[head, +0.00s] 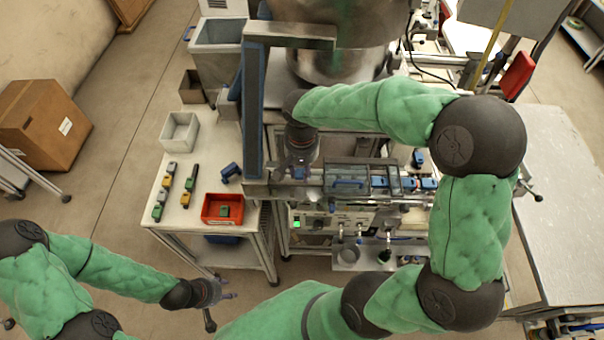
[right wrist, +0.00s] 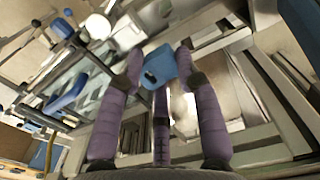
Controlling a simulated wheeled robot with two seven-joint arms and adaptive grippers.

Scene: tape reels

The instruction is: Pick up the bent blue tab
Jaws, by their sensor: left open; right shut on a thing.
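In the right wrist view, a small blue tab (right wrist: 160,66) with a dark hole sits between the purple fingers of my right gripper (right wrist: 160,75). The fingers are shut on it, and its bend is hard to make out. In the head view my right gripper (head: 300,168) points down beside the left end of the machine's track, and its fingers hide the tab there. My left gripper (head: 213,298) is open and empty, low over the floor, in front of the white table and away from the machine.
The white table (head: 165,215) holds a red bin (head: 222,209) with a green-and-dark piece, rows of small coloured reels, a blue-and-dark piece (head: 231,171) and a grey box (head: 179,131). A blue-grey post (head: 252,115) stands close left of my right gripper. A clear cover (head: 350,178) lies right of it.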

